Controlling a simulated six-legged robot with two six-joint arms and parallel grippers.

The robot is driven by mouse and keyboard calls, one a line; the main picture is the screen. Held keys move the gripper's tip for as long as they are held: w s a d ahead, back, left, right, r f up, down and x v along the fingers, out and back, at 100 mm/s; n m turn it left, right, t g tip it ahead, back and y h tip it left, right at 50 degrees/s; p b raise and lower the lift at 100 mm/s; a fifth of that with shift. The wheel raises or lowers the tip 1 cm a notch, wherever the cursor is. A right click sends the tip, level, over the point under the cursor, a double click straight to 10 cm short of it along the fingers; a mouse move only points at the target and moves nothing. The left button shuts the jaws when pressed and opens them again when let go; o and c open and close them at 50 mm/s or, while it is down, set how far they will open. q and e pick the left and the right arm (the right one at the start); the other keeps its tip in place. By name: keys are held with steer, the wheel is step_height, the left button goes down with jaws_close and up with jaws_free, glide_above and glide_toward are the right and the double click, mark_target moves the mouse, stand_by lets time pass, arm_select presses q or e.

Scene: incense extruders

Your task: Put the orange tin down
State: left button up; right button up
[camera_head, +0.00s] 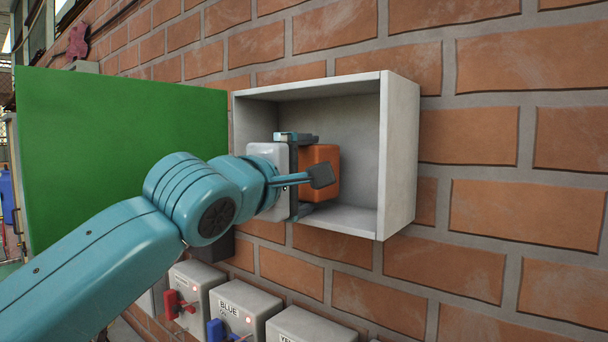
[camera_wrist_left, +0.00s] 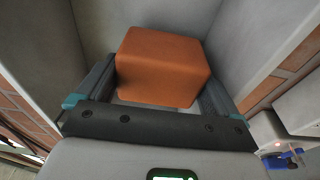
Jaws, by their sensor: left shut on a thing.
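The orange tin (camera_head: 327,158) is a rounded box inside the open front of a white wall box (camera_head: 398,150). My left gripper (camera_head: 310,172) reaches into the box and is shut on the tin, one finger on each side. In the left wrist view the orange tin (camera_wrist_left: 162,66) sits between the two dark fingers of my left gripper (camera_wrist_left: 158,88), with the box's pale walls around it. I cannot tell whether the tin touches the box floor. My right gripper is not in view.
A green panel (camera_head: 120,150) stands left of the box. Below are grey switch boxes with red (camera_head: 176,304) and blue (camera_head: 215,330) levers; one is labelled BLUE (camera_head: 232,308). The brick wall (camera_head: 520,150) surrounds the box. Free room shows at the box's right side.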

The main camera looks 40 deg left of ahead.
arm_select(q)
steer(key=shift+w+d+f+b, duration=0.1)
steer(key=shift+w+f+b, duration=0.05)
steer(key=shift+f+b, duration=0.4)
steer(key=o, duration=0.9)
steer(key=shift+f, duration=0.1)
steer(key=r+p, duration=0.2)
steer(key=shift+p, duration=0.3)
steer(key=shift+s+d+f+b, duration=0.15)
steer(key=shift+s+f+b, duration=0.15)
steer(key=shift+s+b, duration=0.25)
steer(key=shift+s+d+f+b, duration=0.15)
steer(key=shift+s+f+b, duration=0.15)
steer(key=shift+s+b, duration=0.15)
steer(key=b+v, duration=0.1)
steer(key=v, duration=0.9)
steer(key=shift+s+r+b, duration=0.15)
steer(key=shift+r+b, duration=0.2)
steer(key=shift+r, duration=0.1)
steer(key=shift+a, duration=0.1)
